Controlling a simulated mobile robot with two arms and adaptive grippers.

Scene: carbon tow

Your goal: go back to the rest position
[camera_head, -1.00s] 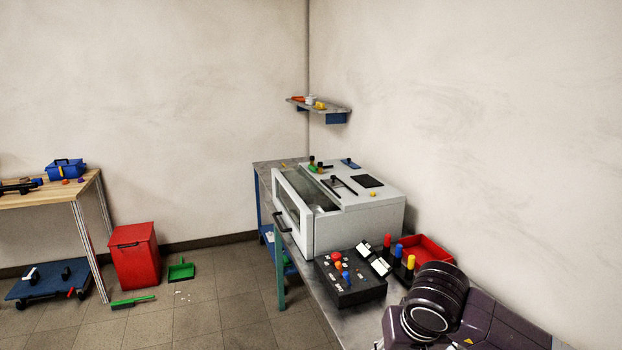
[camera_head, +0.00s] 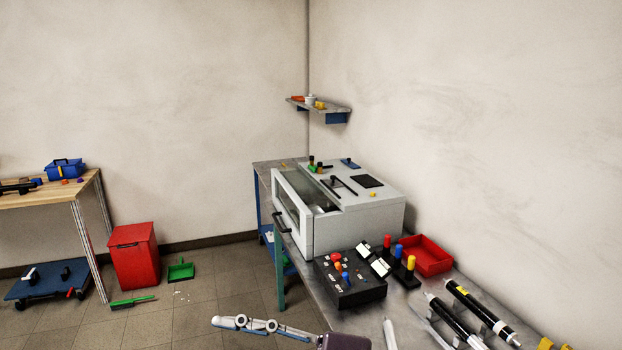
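One of my grippers, most likely the right (camera_head: 222,322), shows at the bottom edge, left of the bench. It is seen side-on, with its pale fingers pointing left and a dark arm link behind it. It is over the floor, apart from the bench. I see nothing held at its tip, but I cannot tell whether the fingers are apart. My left gripper is not in view.
The metal bench (camera_head: 405,305) carries a grey machine (camera_head: 355,205), a black control box (camera_head: 350,283), a red tray (camera_head: 428,258) and several black-and-white tubes (camera_head: 482,312). A red bin (camera_head: 134,262) and a green dustpan (camera_head: 181,269) stand on the open floor.

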